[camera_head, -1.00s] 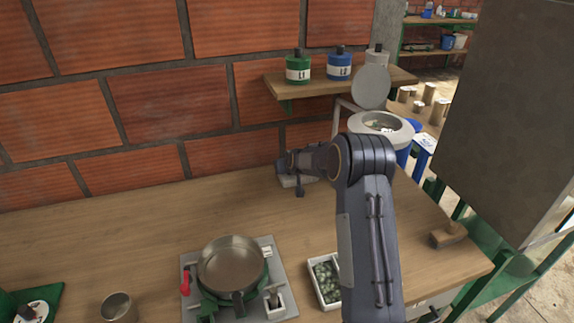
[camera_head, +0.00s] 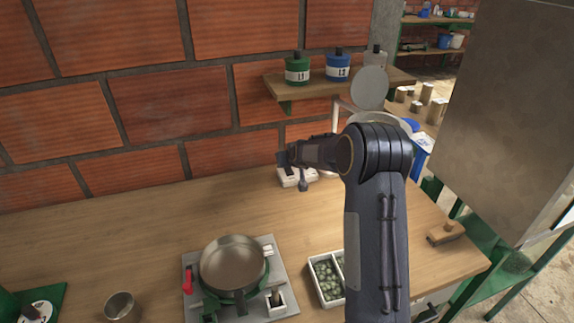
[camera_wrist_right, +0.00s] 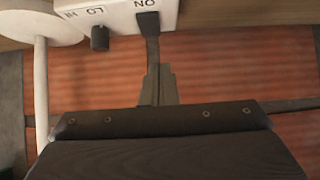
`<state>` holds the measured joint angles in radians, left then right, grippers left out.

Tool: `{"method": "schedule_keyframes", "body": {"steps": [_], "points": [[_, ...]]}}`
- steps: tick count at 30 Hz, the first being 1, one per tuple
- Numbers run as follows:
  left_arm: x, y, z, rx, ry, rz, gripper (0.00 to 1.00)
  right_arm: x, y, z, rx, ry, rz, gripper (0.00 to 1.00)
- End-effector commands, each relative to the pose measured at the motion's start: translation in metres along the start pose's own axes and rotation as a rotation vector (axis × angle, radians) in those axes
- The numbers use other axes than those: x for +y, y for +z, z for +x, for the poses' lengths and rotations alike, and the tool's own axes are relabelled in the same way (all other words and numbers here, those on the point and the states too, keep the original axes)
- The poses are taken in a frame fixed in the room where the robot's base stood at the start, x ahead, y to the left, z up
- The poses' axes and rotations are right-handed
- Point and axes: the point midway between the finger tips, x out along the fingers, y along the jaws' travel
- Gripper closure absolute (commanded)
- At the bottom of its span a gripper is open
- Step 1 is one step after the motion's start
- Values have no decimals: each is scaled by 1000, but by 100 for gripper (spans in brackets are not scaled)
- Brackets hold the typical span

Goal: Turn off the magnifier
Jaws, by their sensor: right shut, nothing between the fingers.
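The magnifier's white control box (camera_head: 297,178) stands at the back of the bench by the brick wall, partly covered by my right arm. In the right wrist view the box (camera_wrist_right: 119,17) appears upside down, with a dark HI/LO knob (camera_wrist_right: 99,37) and a dark switch (camera_wrist_right: 148,22) beside the ON mark. My right gripper (camera_wrist_right: 153,48) is shut and empty, its tips just at the lower end of the switch; I cannot tell whether they touch. My left gripper is not in view.
A metal pan (camera_head: 233,262) on a device stands at the front, beside a white tray (camera_head: 323,288) of green beans. A cup (camera_head: 120,306) is at the front left. Labelled bottles (camera_head: 297,69) stand on a wall shelf.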

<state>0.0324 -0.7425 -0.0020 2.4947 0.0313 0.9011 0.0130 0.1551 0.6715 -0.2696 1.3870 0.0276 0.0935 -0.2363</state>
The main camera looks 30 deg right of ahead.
Motion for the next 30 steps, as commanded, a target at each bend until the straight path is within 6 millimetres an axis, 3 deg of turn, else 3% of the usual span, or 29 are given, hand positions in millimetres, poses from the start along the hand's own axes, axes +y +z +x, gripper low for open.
{"method": "schedule_keyframes", "body": {"steps": [6, 12, 18, 30], "points": [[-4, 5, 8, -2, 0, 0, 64, -2, 6, -53, 3, -2, 1, 100], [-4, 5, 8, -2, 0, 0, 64, -1, 9, -82, 2, -2, 0, 100], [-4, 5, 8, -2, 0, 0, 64, -1, 10, -91, 0, -1, 1, 100], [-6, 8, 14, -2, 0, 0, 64, 8, 11, -89, 40, 2, 4, 100]]}}
